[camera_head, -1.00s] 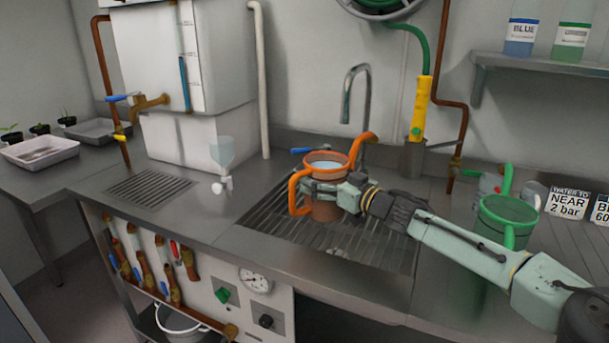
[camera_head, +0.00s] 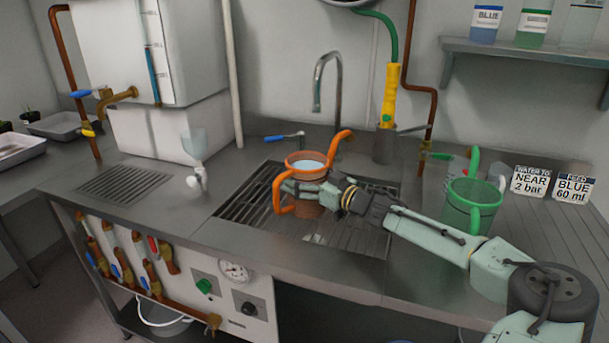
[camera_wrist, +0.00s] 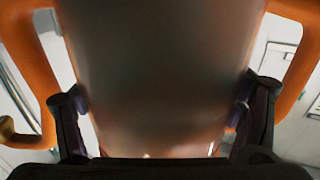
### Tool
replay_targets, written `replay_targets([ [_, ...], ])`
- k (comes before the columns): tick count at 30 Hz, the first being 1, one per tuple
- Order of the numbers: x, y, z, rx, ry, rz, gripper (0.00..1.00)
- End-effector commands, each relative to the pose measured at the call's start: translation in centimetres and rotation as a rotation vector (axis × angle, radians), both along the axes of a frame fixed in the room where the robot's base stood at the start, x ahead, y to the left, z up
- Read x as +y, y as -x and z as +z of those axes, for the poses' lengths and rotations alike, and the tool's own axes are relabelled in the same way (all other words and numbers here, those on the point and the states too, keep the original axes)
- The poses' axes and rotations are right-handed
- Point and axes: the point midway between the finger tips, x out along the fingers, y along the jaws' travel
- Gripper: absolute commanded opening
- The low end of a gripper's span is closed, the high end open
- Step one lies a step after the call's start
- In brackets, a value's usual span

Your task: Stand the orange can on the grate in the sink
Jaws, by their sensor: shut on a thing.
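The orange can (camera_head: 306,208) has an orange rim, a handle, a spout and pale liquid showing at its top. My gripper (camera_head: 304,188) is shut on its body, and the can is upright over the slatted grate (camera_head: 348,236) of the sink. Whether its base touches the grate I cannot tell. In the wrist view the can's wall (camera_wrist: 158,75) fills the middle, with a dark finger pressed on each side (camera_wrist: 158,112). The can's base is hidden there.
A green can (camera_head: 472,206) stands right of the sink, close to my forearm. A curved tap (camera_head: 318,80) rises behind the grate, with a blue-handled lever (camera_head: 283,137) beside it. A clear funnel-like vessel (camera_head: 196,145) stands left on the counter (camera_head: 190,215).

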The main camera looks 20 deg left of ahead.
Motion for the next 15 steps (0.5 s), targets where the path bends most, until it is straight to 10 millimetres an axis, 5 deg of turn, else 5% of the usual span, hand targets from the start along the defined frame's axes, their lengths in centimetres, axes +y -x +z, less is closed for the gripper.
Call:
replay_targets([
  [1, 0.03, -0.01, 0.23, -0.003, -0.005, 0.001, 0.24],
  [2, -0.02, -0.01, -0.22, 0.002, -0.001, -0.001, 0.86],
  [8, -0.02, -0.01, -0.17, 0.001, 0.0, -0.001, 0.99],
  [15, -0.01, 0.0, -0.16, 0.001, 0.0, -0.001, 1.0],
])
